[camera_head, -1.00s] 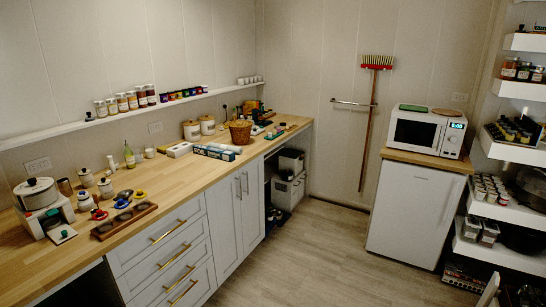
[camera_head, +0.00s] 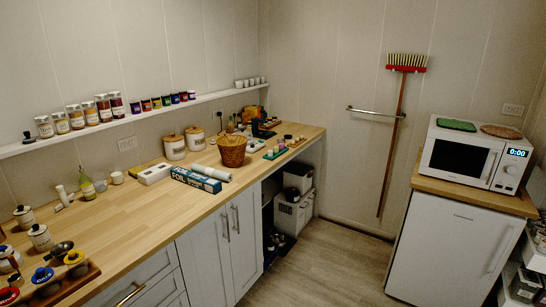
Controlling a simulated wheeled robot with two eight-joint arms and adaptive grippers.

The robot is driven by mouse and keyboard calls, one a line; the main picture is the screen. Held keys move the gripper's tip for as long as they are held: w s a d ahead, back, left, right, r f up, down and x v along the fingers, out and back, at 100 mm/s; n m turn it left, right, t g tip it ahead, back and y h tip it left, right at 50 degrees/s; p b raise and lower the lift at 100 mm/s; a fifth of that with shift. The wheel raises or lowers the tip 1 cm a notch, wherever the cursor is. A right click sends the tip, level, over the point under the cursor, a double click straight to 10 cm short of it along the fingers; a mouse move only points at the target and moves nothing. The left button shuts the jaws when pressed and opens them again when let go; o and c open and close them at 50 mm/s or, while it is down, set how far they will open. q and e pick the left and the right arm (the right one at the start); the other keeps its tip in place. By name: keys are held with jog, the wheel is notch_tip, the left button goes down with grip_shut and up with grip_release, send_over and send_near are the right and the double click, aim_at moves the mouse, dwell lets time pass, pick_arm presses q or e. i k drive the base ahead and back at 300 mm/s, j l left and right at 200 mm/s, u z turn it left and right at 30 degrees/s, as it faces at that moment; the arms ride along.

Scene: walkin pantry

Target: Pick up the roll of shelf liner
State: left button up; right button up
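A white roll (camera_head: 212,172), which looks like the shelf liner, lies on the wooden counter (camera_head: 135,205) near its front edge. It lies just behind a blue and white foil box (camera_head: 196,180), close alongside it, and the box hides part of its lower side. A wicker basket (camera_head: 232,152) stands just behind the roll's right end. Neither of my grippers is in view.
Two lidded canisters (camera_head: 174,147) and a white box (camera_head: 155,174) stand behind and left of the roll. Jars and a wooden tray (camera_head: 60,285) fill the near left counter. Floor (camera_head: 325,262) is clear between the cabinets and the white fridge (camera_head: 450,250) under the microwave (camera_head: 475,155).

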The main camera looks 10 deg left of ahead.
aim_at(217, 174)
jog(key=i+l+u, duration=0.1)
jog(key=i+u, duration=0.4)
jog(key=i+l+u, duration=0.25)
jog(key=i+u, duration=0.25)
jog(key=i+l+u, duration=0.25)
jog(key=l+u, duration=0.25)
jog(key=j, duration=0.1)
